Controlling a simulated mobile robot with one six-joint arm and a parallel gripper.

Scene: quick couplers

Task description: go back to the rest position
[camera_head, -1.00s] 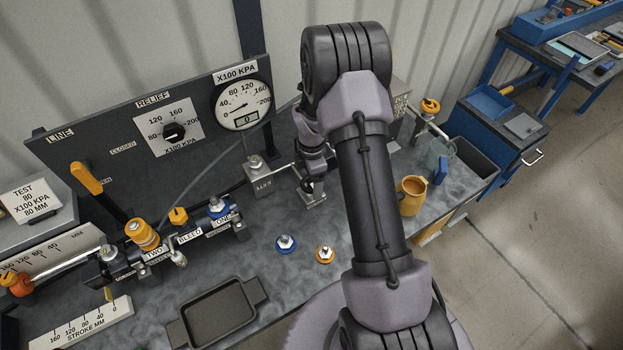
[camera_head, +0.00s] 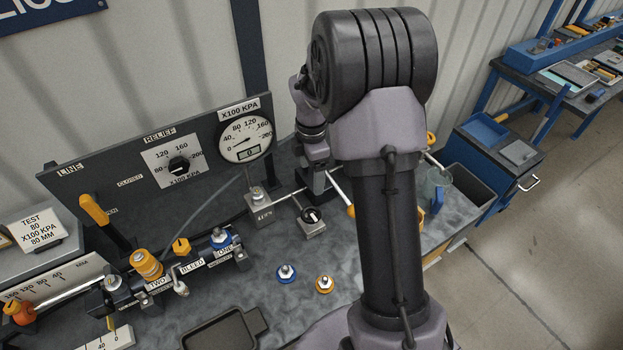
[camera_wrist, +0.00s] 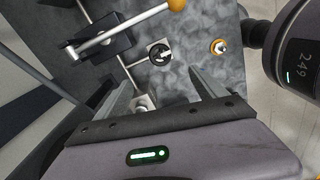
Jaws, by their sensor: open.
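My gripper (camera_wrist: 158,92) shows in the wrist view with its two fingers spread apart and nothing between them. In the head view my folded arm hides its fingertips. A blue-collared coupler (camera_head: 286,273) and an orange-collared coupler (camera_head: 325,284) stand loose on the bench. The orange one also shows in the wrist view (camera_wrist: 218,46).
A metal lever (camera_wrist: 120,30) with an orange ball end lies beyond the fingers. The gauge panel (camera_head: 100,185) stands at the back left, with the coupler manifold (camera_head: 215,262) before it. A dark tray (camera_head: 222,330) is at the front. A blue cabinet (camera_head: 500,150) stands right.

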